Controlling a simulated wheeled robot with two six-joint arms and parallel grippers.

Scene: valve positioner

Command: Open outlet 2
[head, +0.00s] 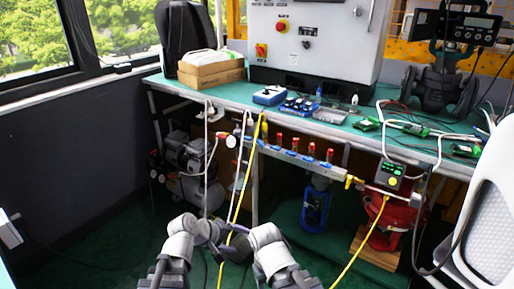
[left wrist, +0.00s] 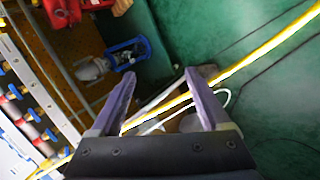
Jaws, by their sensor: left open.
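A pale manifold bar (head: 290,157) with several red-topped outlet valves (head: 295,145) runs below the front edge of the bench. Its red and blue fittings also show at the left edge of the left wrist view (left wrist: 32,115). Labels are too small to read, so I cannot tell which is outlet 2. My left gripper (head: 236,231) is low in front of and below the manifold, apart from it. In the left wrist view its purple fingers (left wrist: 160,75) are open with nothing gripped; a yellow hose (left wrist: 240,73) crosses behind them. My right arm is at bottom centre; its fingers cannot be made out.
The green bench (head: 345,132) carries a control cabinet (head: 320,45), boxes (head: 211,75) and circuit boards. Yellow and white hoses hang before the manifold. A compressor (head: 195,165), blue device (head: 316,205) and red device (head: 392,222) stand below. A white chair (head: 490,215) is at right.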

